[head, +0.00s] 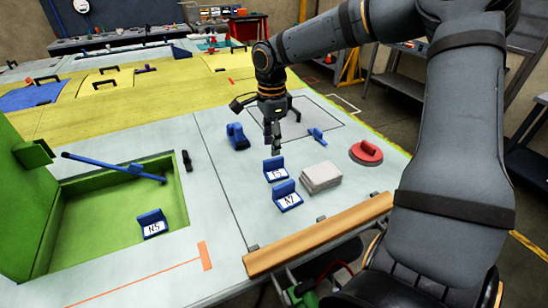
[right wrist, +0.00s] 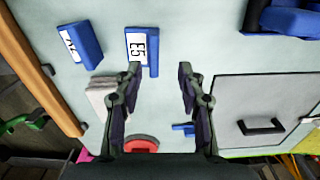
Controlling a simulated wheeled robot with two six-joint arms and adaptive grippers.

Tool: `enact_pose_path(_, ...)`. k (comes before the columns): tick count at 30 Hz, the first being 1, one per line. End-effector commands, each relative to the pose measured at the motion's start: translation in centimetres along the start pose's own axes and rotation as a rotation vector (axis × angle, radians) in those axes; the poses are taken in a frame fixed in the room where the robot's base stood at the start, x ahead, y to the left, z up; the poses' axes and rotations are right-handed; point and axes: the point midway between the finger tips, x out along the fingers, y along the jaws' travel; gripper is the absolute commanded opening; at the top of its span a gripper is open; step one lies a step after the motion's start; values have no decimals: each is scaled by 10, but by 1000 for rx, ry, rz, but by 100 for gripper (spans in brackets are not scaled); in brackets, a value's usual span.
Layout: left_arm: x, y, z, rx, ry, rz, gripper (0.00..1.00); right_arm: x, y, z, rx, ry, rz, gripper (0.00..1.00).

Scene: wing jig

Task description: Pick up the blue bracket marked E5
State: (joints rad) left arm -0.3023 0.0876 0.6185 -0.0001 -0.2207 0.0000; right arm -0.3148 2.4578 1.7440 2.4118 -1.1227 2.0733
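The blue bracket marked E5 (head: 275,170) stands on the pale table surface, with a white label on its front. In the right wrist view the bracket (right wrist: 154,55) lies just beyond the fingertips, nearer the left finger, its label rotated. My right gripper (head: 273,138) points down above the table, behind the bracket in the head view. In the right wrist view the right gripper (right wrist: 160,70) is open, with nothing between its fingers. My left gripper is not in view.
A similar blue bracket, apparently marked N7 (head: 287,197), stands close by. A grey stack (head: 321,178) and a red round piece (head: 366,152) lie to the right. Another bracket, N5 (head: 152,224), sits in the green recess (head: 95,215). A wooden rail (head: 318,238) lines the front edge.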

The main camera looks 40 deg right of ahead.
Motion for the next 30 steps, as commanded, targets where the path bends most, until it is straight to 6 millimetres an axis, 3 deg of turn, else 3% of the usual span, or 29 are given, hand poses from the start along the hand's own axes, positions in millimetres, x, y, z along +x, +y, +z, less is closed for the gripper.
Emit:
enact_pose_path(2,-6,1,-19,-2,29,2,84,9,3,0,-1,0,7,39)
enact_pose_path(5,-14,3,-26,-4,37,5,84,26,6,-1,-1,-1,8,39)
enact_pose_path(10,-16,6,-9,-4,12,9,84,48,5,-1,0,0,3,39)
enact_pose_path(17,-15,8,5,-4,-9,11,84,50,5,-1,0,0,2,39)
enact_pose_path(25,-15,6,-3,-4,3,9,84,50,4,-1,0,0,2,3)
enact_pose_path(30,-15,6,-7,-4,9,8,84,50,4,-1,-1,0,2,0)
